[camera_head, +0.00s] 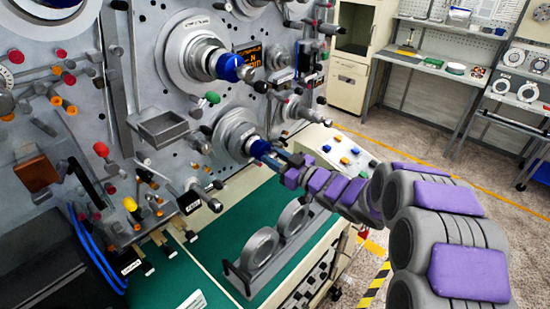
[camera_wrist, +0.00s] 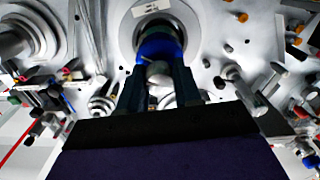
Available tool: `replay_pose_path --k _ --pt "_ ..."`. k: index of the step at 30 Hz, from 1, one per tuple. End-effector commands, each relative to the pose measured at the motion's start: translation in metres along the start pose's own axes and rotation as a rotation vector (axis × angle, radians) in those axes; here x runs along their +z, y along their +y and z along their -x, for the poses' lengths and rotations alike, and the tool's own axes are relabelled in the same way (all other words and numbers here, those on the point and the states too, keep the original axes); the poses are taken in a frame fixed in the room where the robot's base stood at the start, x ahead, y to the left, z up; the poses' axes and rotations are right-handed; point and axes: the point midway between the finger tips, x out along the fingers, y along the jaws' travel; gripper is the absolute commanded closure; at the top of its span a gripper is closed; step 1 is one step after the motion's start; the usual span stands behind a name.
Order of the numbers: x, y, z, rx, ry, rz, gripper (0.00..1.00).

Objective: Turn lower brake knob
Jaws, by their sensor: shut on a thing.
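The lower brake knob is a blue knob (camera_head: 260,147) on the lower grey spindle hub (camera_head: 231,134) of the upright panel. My gripper (camera_head: 270,156) reaches it from the front right and is shut on it. In the wrist view the same blue knob (camera_wrist: 158,45) sits between the two dark fingers of my gripper (camera_wrist: 157,72), with a pale round end facing the camera. The fingers cover its sides. A second blue knob (camera_head: 228,67) is on the larger upper spindle (camera_head: 197,53), apart from my gripper.
Small levers and coloured knobs crowd the panel around the hub, including a green-tipped one (camera_head: 212,97). A grey tray (camera_head: 165,128) juts out at left. Below, a stand with two grey rings (camera_head: 262,248) is on the green bench top (camera_head: 212,246). Open floor lies at right.

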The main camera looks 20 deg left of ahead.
Motion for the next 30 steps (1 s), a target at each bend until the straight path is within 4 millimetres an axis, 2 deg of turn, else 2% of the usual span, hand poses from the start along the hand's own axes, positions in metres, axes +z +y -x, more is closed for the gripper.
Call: replay_pose_path --k 1,5,11,22,30 --pt "-0.0001 0.0003 0.0 0.001 0.0 0.0 0.86" --pt "-0.0001 0.0004 0.0 0.001 0.0 0.0 0.97" --pt "0.0003 0.0005 0.0005 0.0 0.0 0.041 0.97" --pt "-0.0001 0.0 0.0007 0.001 0.001 0.257 0.97" --pt "-0.0012 -0.0006 0.0002 0.001 0.003 0.29 0.97"
